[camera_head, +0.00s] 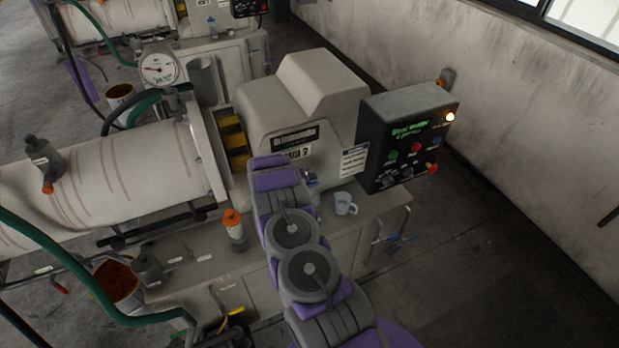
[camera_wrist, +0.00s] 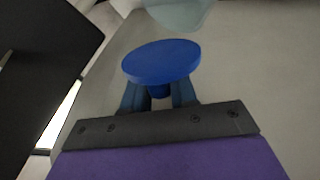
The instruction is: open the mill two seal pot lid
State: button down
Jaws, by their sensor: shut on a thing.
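In the wrist view a round, flat blue lid (camera_wrist: 162,62) lies across the tips of my gripper (camera_wrist: 160,92). The two fingers are closed on a narrower blue part beneath its disc. I take this for the seal pot lid; whether it still touches its pot I cannot tell. In the head view a small bluish, clear pot (camera_head: 312,182) shows partly beside my arm on the bench of mill 2. My arm hides most of it and my fingers there.
A pale mug (camera_head: 345,203) stands on the bench close to the right. The black control box (camera_head: 405,140) with a lit lamp juts out behind it. An orange-capped bottle (camera_head: 234,224) stands left of my arm. Floor at the right is clear.

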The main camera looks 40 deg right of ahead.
jog(key=w+n+g+b, duration=0.1)
jog(key=g+b, duration=0.1)
jog(key=w+f+n+g+y+b, duration=0.1)
jog(key=b, duration=0.2)
jog(key=shift+w+d+g, duration=0.15)
jog(key=shift+d+g, duration=0.05)
jog(key=shift+g, duration=0.2)
dwell(0.6)
jog(key=c, duration=0.9)
grip_release()
jog(key=shift+c, duration=0.2)
jog(key=shift+r, duration=0.1)
jog(key=v, duration=1.7)
jog(key=shift+w+b, duration=0.35)
jog(key=shift+b, duration=0.05)
